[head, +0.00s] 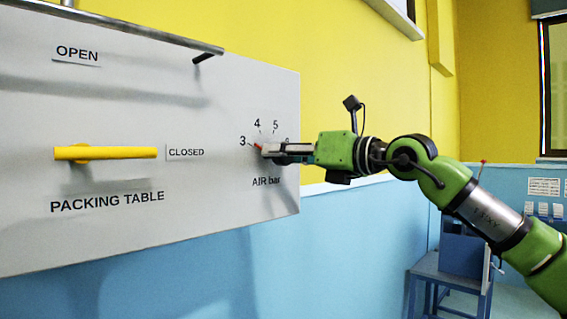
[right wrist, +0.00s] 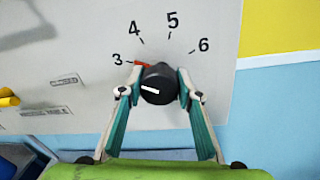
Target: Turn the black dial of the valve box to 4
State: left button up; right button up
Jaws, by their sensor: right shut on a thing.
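The valve box (head: 225,185) is a light grey panel on the wall, marked "AIR bar" under a scale. Its black dial (right wrist: 158,84) sits among the printed 3, 4, 5 and 6 in the right wrist view. A red pointer (right wrist: 147,64) behind the dial has its tip near the 3 tick; it also shows in the head view (head: 258,146). My right gripper (right wrist: 159,88) is shut on the dial, one finger on each side; in the head view the gripper (head: 275,152) hides most of the dial. My left gripper is not in view.
A yellow lever (head: 110,153) lies level beside the CLOSED label on the same panel. A metal rail (head: 140,32) runs along the panel's top. A blue table (head: 452,280) stands at the lower right. The space in front of the scale is otherwise clear.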

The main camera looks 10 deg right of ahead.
jog(key=m+b, duration=0.1)
jog(key=b, duration=0.1)
jog(key=m+b, duration=0.4)
jog(key=shift+f, duration=0.25)
jog(key=shift+r+m+t+b, duration=0.15)
jog(key=shift+m+t+b, duration=0.15)
jog(key=shift+m+b, duration=0.85)
jog(key=shift+r+m, duration=0.1)
jog(key=shift+m, duration=0.15)
jog(key=shift+d+r+b, duration=0.1)
jog(key=shift+b, duration=0.2)
jog(key=o, duration=1.1)
jog(key=shift+o, duration=0.2)
jog(key=shift+s, duration=0.1)
jog(key=v, duration=1.1)
jog(key=shift+s+d+f, duration=0.25)
jog(key=shift+s, duration=0.05)
